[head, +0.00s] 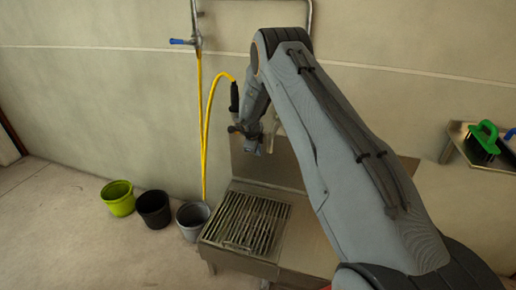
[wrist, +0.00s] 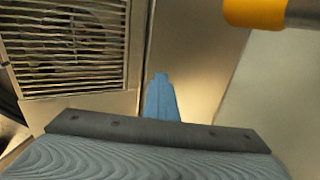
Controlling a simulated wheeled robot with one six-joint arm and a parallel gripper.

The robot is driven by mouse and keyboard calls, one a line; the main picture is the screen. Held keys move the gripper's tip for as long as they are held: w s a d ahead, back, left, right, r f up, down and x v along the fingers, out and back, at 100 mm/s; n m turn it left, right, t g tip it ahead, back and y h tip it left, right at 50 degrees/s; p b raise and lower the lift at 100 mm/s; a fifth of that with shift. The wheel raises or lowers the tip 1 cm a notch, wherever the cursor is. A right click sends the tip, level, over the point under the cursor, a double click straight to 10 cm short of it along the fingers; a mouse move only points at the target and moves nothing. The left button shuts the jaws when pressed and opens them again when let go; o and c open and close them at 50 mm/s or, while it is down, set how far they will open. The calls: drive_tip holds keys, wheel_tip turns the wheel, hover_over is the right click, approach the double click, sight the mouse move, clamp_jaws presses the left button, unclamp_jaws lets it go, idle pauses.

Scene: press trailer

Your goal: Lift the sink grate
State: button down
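The sink grate (head: 252,222) is a slatted metal grid lying flat in the left part of the steel sink. It also shows at the upper left in the wrist view (wrist: 72,45), with its slats and frame edge. My gripper (head: 270,146) is above and behind the grate, near the wall, clear of it. In the wrist view the blue fingers of my gripper (wrist: 160,80) show as one narrow piece at the middle of the grey palm bar, together with nothing visible between them. The arm hides part of the sink on the right.
A yellow hose (head: 204,130) with a black spray handle (head: 234,98) hangs just left of my gripper. Green (head: 118,198), black (head: 154,209) and grey (head: 193,221) buckets stand left of the sink (head: 225,258). A wall shelf (head: 458,133) holds a green brush (head: 484,138).

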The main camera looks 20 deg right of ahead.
drive_tip(key=shift+w+d+b, duration=0.7)
drive_tip(key=shift+w+b, duration=0.2)
drive_tip(key=shift+w, duration=0.05)
drive_tip(key=shift+w+d+b, duration=0.7)
drive_tip(key=shift+w+b, duration=0.2)
drive_tip(key=shift+w, duration=0.05)
drive_tip(key=c, duration=1.7)
unclamp_jaws()
drive_tip(key=shift+r, duration=0.15)
drive_tip(key=shift+p+v, duration=2.5)
drive_tip(key=shift+v, duration=0.95)
